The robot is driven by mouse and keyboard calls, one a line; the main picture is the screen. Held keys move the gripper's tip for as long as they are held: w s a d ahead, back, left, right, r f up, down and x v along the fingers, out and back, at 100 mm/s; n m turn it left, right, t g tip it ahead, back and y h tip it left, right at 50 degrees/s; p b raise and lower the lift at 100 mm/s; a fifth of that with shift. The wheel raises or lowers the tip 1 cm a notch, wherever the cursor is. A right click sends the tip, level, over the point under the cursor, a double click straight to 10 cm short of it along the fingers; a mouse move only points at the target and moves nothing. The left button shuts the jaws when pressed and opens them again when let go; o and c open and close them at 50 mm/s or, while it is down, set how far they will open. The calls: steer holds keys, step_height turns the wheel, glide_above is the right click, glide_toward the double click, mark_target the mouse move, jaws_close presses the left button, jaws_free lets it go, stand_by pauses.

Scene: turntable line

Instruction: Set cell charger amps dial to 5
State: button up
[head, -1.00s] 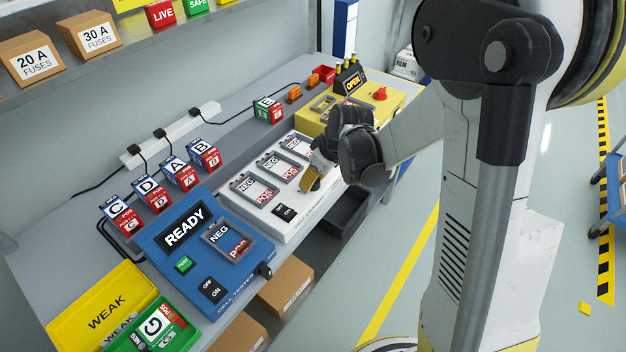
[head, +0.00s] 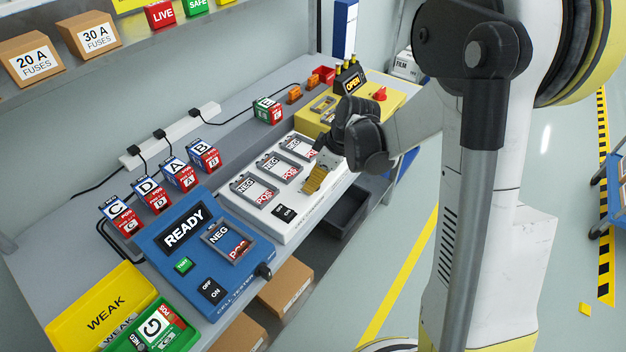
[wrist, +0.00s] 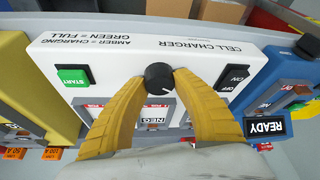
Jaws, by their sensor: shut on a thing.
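In the head view my gripper (head: 316,181) is over the charger's front right part and hides the dial.
The charger's OFF/ON switch (wrist: 235,78) and green START button (wrist: 73,77) lie on either side of the dial. The blue cell tester (head: 172,262) stands to the left in the head view, the yellow unit (head: 396,101) behind to the right.

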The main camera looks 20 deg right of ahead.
steer(key=o, duration=1.2)
steer(key=v, duration=1.2)
steer(key=s+a+r+m+t+h, duration=0.1)
steer(key=s+r+m+t, duration=0.1)
steer(key=s+m, duration=0.3)
steer(key=s+a+r+m+t+h, duration=0.2)
steer(key=s+m, duration=0.3)
steer(key=s, duration=0.7)
steer(key=shift+a+r+h, duration=0.3)
steer(key=shift+a+r, duration=0.05)
steer(key=shift+r, duration=0.15)
